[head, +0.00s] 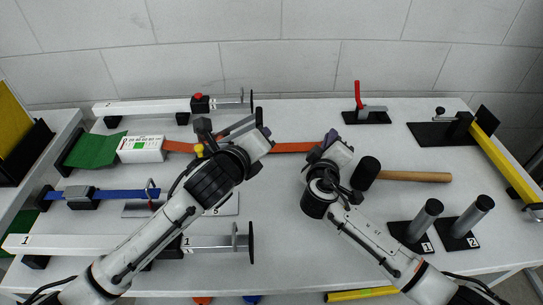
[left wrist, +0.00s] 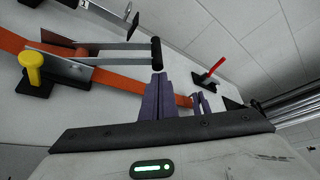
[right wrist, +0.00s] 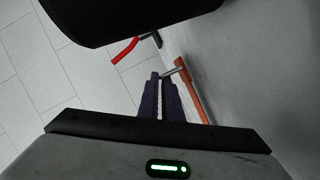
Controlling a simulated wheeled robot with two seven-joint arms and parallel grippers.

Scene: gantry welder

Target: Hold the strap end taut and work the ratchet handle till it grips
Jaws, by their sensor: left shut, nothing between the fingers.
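The orange strap (head: 292,147) runs from the ratchet toward the right gripper. The ratchet has a metal frame, a yellow knob (left wrist: 33,66) and a handle with a black crossbar grip (left wrist: 156,54). My left gripper (left wrist: 157,84) is shut and empty, its purple fingertips just below the crossbar; I cannot tell if they touch it. In the head view my left wrist hides part of the ratchet. My right gripper (right wrist: 159,82) is closed on a grey bar at the strap end (right wrist: 173,71), with the orange strap trailing beside its fingers. The strap looks roughly straight.
A mallet (head: 410,176) lies close right of my right gripper. A red-handled clamp (head: 366,115) stands behind, and two grey posts (head: 428,215) stand at front right. A white gauge box (head: 141,149) and a blue strap (head: 128,195) are at left. The middle front is clear.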

